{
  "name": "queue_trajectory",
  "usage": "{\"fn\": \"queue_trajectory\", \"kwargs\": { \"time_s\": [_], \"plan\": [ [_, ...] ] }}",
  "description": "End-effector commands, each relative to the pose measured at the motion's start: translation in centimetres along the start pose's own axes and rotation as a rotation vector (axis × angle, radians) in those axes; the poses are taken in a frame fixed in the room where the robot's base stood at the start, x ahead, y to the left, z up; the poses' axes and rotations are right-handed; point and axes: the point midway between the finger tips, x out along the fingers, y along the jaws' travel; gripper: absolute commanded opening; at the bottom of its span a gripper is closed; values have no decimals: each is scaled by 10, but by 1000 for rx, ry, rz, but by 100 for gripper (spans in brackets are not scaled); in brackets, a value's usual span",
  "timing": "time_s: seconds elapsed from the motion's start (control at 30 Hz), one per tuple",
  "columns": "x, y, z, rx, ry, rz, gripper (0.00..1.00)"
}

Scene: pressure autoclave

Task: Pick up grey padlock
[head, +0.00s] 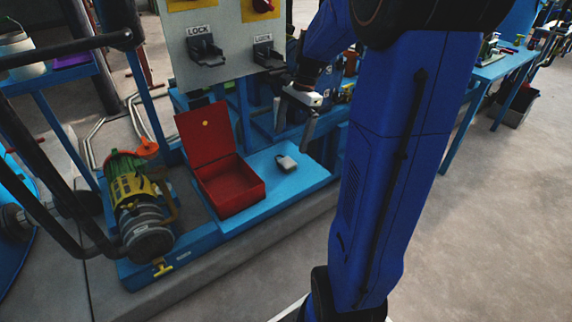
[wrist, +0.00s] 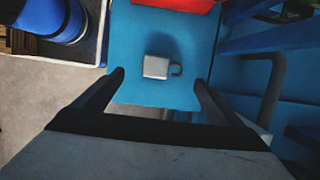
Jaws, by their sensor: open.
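The grey padlock (head: 287,163) lies on a blue platform (head: 305,184), just right of an open red box. In the wrist view the padlock (wrist: 156,67) shows its pale body with the dark shackle pointing right. My gripper (head: 294,120) is above the platform, pointing down, over and slightly to the right of the padlock in the head view. In the wrist view its two fingers (wrist: 160,80) are spread apart, with the padlock between and beyond their tips. Nothing is held.
The red box (head: 228,185) stands with its lid up; its edge also shows at the top of the wrist view. A yellow and grey motor (head: 138,205) is at the left. A panel with two black LOCK holders (head: 204,50) rises behind. Blue frame bars stand near my gripper.

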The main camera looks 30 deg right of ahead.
Motion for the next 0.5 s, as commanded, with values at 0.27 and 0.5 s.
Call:
{"fn": "queue_trajectory", "kwargs": {
  "time_s": [0.27,0.5],
  "plan": [
    [32,0,0,0,0,-1,91],
    [50,-3,-2,1,-1,2,91]
  ]
}}
